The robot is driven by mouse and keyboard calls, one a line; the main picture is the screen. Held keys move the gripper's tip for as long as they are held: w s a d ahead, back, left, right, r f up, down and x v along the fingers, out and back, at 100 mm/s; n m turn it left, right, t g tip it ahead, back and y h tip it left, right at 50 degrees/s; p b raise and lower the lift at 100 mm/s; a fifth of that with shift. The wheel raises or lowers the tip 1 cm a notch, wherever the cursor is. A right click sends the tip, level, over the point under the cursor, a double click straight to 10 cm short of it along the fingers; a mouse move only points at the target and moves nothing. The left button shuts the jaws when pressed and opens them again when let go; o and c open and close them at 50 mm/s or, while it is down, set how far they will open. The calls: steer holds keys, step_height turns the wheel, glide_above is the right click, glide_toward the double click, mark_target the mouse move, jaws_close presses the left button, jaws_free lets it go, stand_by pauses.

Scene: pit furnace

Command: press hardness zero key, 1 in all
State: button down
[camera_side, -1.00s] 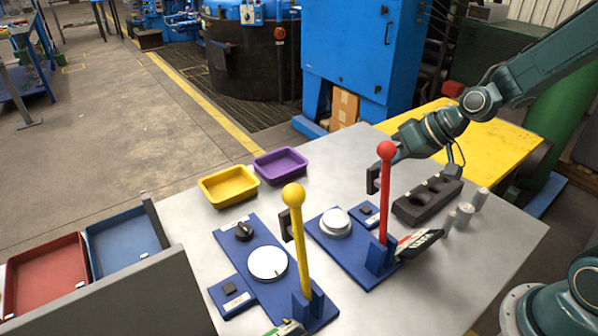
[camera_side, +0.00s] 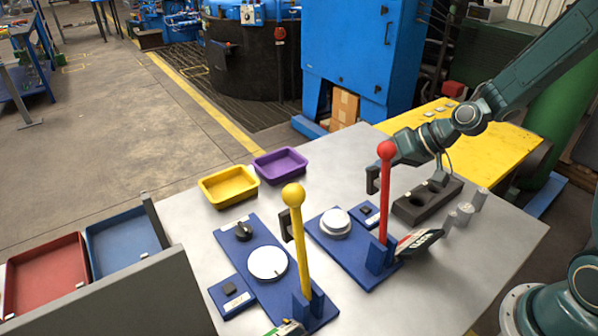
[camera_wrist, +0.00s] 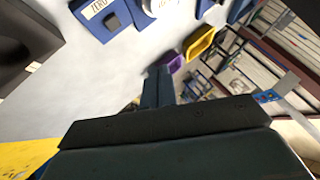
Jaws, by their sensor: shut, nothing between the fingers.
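A small black key on a blue plate marked ZERO (camera_wrist: 112,20) is at the top left of the wrist view. In the side view this dark key (camera_side: 366,209) seems to sit beside the white dial (camera_side: 336,222) on the red-lever station. Another dark key (camera_side: 230,288) with a white label is on the yellow-lever station; its wording is unreadable. My gripper (camera_wrist: 158,73) is shut and empty, apart from the ZERO key.
The yellow-knobbed lever (camera_side: 298,240) and red-knobbed lever stand upright. Yellow (camera_side: 228,200) and purple (camera_side: 280,176) trays stand behind. The table front right is clear.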

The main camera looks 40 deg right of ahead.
mark_target(371, 210)
steer(key=shift+f, duration=4.25)
steer(key=shift+f, duration=0.8)
steer(key=shift+r, duration=0.8)
steer(key=shift+r, duration=0.15)
steer(key=shift+r, duration=2.35)
steer(key=shift+r, duration=0.1)
